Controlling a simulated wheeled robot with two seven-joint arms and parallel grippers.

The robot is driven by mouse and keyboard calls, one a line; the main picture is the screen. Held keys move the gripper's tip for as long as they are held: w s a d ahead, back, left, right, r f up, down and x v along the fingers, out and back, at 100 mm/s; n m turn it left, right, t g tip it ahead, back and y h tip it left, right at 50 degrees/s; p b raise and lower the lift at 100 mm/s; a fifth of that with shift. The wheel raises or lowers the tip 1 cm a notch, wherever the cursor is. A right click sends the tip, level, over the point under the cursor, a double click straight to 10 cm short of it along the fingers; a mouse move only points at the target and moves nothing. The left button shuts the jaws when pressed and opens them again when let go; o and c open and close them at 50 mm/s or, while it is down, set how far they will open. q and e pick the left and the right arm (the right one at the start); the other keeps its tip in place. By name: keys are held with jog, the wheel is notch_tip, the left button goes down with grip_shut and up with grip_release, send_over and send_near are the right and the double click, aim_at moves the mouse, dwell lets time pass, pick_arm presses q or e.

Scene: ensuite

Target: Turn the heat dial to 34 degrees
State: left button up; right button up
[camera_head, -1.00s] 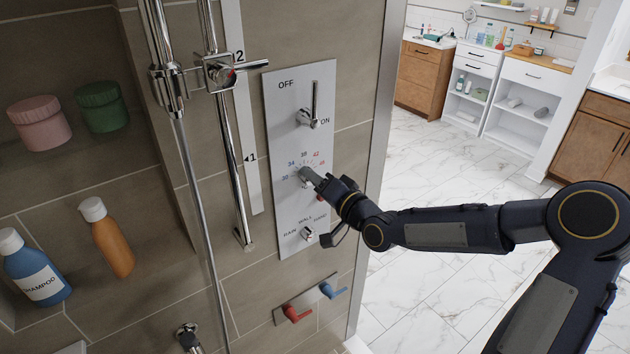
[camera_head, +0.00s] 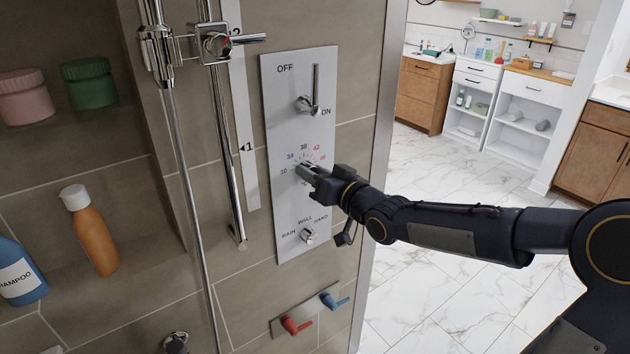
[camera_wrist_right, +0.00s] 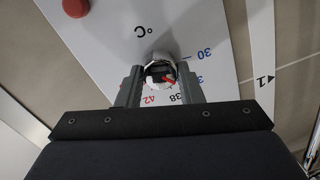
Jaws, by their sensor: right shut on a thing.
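The heat dial (camera_wrist_right: 160,66) is a small silver knob on a pale wall panel (camera_head: 285,215), ringed by blue and red numbers. My right gripper (camera_wrist_right: 159,84) is shut on the dial, with one finger on each side in the right wrist view. A red mark on the dial slants toward the lower right there, on the side of the 34 and 38 marks; its exact reading is hard to tell. In the head view my right gripper (camera_head: 308,175) covers part of the dial and the scale's lower right. My left gripper is not in view.
An OFF/ON lever (camera_head: 316,90) stands above the dial and a RAIN/WALL/HAND selector (camera_head: 309,236) below. Red (camera_head: 296,325) and blue (camera_head: 335,300) handles are lower down. A shower rail (camera_head: 228,150) stands left of the panel.

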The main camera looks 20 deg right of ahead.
jog(key=shift+f+n, duration=0.1)
jog(key=shift+n, duration=0.2)
jog(key=o, duration=1)
jog(key=shift+c, duration=0.2)
jog(key=shift+s, duration=0.1)
jog(key=p+v, duration=0.1)
jog(key=v, duration=0.6)
jog(key=shift+s, duration=0.35)
jog(key=shift+d, duration=0.2)
